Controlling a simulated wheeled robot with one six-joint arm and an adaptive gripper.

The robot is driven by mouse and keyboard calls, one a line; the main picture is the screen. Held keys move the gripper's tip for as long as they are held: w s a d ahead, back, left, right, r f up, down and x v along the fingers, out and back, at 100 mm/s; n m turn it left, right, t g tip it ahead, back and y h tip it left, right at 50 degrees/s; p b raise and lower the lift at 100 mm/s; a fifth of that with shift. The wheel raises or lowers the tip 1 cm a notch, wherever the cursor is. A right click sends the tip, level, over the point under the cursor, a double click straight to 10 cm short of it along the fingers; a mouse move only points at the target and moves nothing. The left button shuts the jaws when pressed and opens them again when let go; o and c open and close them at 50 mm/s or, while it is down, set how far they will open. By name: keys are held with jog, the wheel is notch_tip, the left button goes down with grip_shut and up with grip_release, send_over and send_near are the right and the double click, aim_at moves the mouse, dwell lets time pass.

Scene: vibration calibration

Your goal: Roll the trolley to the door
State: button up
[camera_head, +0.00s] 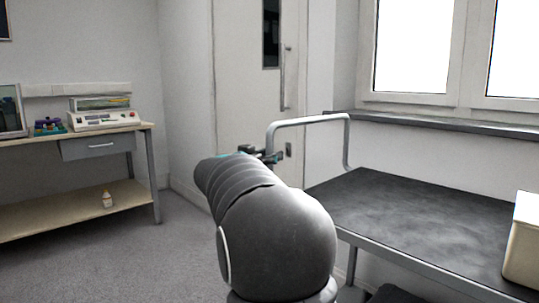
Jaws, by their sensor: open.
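The trolley (405,212) stands at the right, with a dark flat top and a grey metal frame. Its bent tube handle (310,119) rises at the far end of the top. My arm reaches forward from the bottom middle, and my gripper (270,154) is at its far end, small and partly hidden behind the arm. It is open and appears close to the left upright of the handle; I cannot tell whether the tube is between the fingers. The door (240,95) is pale, with a dark narrow window and a vertical pull handle (287,80), beyond the trolley and shut.
A workbench (100,146) with a drawer, instruments and a lower shelf stands along the left wall. A beige box (525,240) sits on the trolley's right side. Grey floor (150,262) is clear at left. Windows line the right wall.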

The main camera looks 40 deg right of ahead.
jog(key=shift+d, duration=0.2)
jog(key=shift+c, duration=0.3)
grip_shut()
jog(key=shift+w+a, duration=0.1)
jog(key=shift+w, duration=0.05)
